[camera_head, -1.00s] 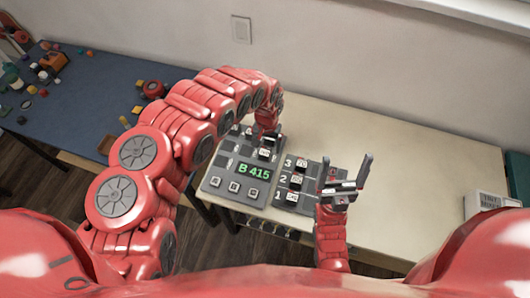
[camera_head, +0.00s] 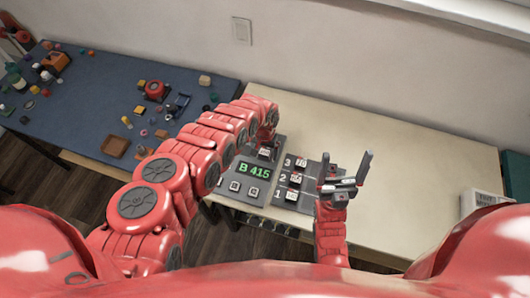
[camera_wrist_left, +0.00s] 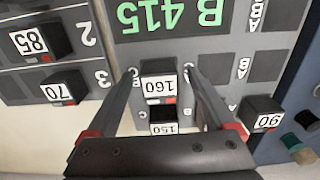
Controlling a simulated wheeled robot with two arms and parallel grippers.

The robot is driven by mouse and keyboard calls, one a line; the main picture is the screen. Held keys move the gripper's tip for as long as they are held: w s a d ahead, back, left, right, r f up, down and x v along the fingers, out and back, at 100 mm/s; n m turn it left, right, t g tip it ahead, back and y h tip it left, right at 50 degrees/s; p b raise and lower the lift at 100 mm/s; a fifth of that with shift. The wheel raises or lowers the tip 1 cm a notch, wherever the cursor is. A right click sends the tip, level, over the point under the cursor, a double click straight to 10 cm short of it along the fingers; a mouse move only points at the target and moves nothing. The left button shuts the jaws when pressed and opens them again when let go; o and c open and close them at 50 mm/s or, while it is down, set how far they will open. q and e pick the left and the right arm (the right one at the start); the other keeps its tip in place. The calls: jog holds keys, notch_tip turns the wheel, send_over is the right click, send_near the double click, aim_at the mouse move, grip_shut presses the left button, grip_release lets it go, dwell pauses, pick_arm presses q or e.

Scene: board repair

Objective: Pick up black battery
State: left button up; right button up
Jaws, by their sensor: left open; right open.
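Several black batteries with white number labels sit on a grey board (camera_head: 228,192) with a green "B 415" display (camera_head: 254,170). In the left wrist view, the battery labelled 160 (camera_wrist_left: 160,84) lies between the fingers of my left gripper (camera_wrist_left: 162,76), which is open. A battery labelled 150 (camera_wrist_left: 163,128) sits right beside it, nearer the palm. Batteries labelled 85 (camera_wrist_left: 40,40), 70 (camera_wrist_left: 64,87) and 90 (camera_wrist_left: 264,112) stand outside the fingers. In the head view, my left gripper is over the board's back part, partly hiding it. My right gripper (camera_head: 347,180) is open and empty at the board's right.
The pale table (camera_head: 410,165) is clear to the right of the board. A blue table (camera_head: 75,120) at the left holds many small coloured parts. A white box (camera_head: 482,202) stands at the right edge. A wall runs behind both tables.

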pick_arm(q)
grip_shut()
dwell(0.3)
jog(key=shift+r, duration=0.2)
